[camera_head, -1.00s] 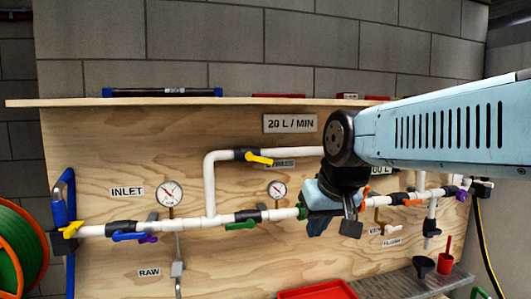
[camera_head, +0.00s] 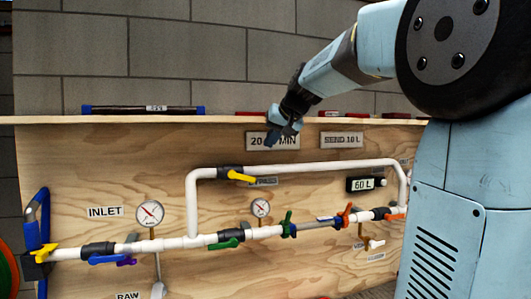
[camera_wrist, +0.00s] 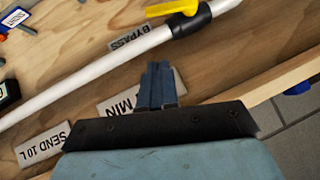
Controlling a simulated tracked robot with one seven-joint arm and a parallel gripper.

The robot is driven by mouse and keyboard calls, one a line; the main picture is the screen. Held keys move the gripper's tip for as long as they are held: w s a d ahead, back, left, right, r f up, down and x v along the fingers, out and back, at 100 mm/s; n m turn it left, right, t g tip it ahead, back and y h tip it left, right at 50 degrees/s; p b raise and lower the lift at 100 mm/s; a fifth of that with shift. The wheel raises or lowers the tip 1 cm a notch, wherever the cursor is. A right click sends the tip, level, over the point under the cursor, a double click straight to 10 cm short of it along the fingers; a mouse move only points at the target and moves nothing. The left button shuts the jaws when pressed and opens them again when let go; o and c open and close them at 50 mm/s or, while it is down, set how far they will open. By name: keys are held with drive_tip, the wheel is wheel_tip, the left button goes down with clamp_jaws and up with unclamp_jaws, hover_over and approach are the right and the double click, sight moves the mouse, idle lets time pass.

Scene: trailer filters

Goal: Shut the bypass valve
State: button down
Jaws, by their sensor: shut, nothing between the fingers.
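The bypass valve is a dark body with a yellow lever (camera_head: 241,176) on the upper white pipe, beside a partly hidden BYPASS label (camera_head: 264,181). Its lever lies nearly along the pipe, tilted slightly down to the right. In the wrist view the yellow lever (camera_wrist: 172,8) is at the top edge, with the BYPASS label (camera_wrist: 130,38) below it to the left. My gripper (camera_head: 270,141) is shut and empty, up by the 20 L/MIN sign, above and to the right of the lever. It touches no lever. In the wrist view the shut fingers (camera_wrist: 157,82) point toward the upper pipe.
A wooden shelf (camera_head: 50,119) juts out above the board. Below run the main pipe with a blue lever (camera_head: 104,258), a green lever (camera_head: 223,244), gauges (camera_head: 150,213) and red-orange handles (camera_head: 345,215). A SEND 10 L sign (camera_head: 341,139) and a 60 L display (camera_head: 366,184) are to the right.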

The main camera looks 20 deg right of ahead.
sight(243, 177)
drive_tip(key=w+a+f, duration=0.3)
drive_tip(key=w+f, duration=0.3)
drive_tip(key=f, duration=0.3)
drive_tip(key=shift+f, duration=0.4)
drive_tip(key=shift+a, duration=0.2)
